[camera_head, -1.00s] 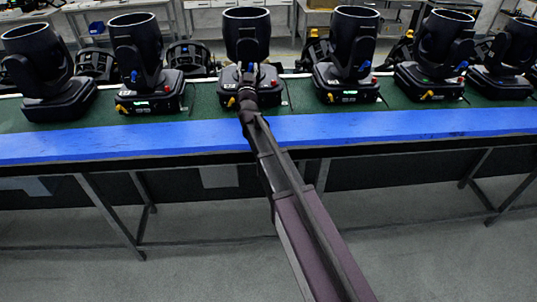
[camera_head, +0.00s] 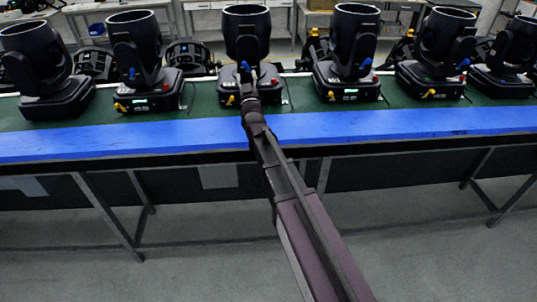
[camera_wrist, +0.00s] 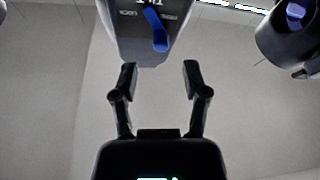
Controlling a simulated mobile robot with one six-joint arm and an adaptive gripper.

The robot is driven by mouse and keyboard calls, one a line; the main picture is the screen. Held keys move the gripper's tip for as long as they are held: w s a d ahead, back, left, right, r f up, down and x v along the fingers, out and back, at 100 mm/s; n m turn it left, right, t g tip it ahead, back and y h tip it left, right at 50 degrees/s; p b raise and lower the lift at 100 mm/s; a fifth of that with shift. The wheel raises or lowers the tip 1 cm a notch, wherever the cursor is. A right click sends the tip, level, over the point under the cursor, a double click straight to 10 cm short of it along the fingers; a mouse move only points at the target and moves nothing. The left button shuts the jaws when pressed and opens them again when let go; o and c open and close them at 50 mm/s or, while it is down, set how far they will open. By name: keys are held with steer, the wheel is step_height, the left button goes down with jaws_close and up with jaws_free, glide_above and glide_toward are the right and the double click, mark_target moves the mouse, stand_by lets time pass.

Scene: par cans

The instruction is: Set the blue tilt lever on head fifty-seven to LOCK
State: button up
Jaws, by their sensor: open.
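A black moving head (camera_head: 246,36) stands on the table straight ahead of my arm. Its blue tilt lever (camera_wrist: 155,30) shows large in the wrist view, on a dark face printed with TILT, LOCK on the left and another word on the right. The lever slants, its lower end toward the right. My gripper (camera_wrist: 158,78) is open and empty, its fingers below the lever and apart from it in that view. In the head view my gripper (camera_head: 245,76) overlaps the front of this head. No head number is readable.
Similar heads stand in a row, one to the left (camera_head: 135,45) and one to the right (camera_head: 355,45), with blue levers. The table's blue front edge (camera_head: 400,124) runs below. Another head (camera_wrist: 285,30) shows at the right of the wrist view.

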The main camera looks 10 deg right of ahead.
steer(key=s+d+f+g, duration=0.2)
steer(key=s+f+g, duration=0.4)
steer(key=s+f, duration=0.2)
steer(key=s+d+f+g+y, duration=0.1)
steer(key=s+d+f+g, duration=0.2)
steer(key=s+f+g, duration=0.3)
steer(key=shift+s+d+f+g, duration=0.35)
steer(key=shift+s+f, duration=1.1)
steer(key=shift+f, duration=1.3)
steer(key=shift+a, duration=0.15)
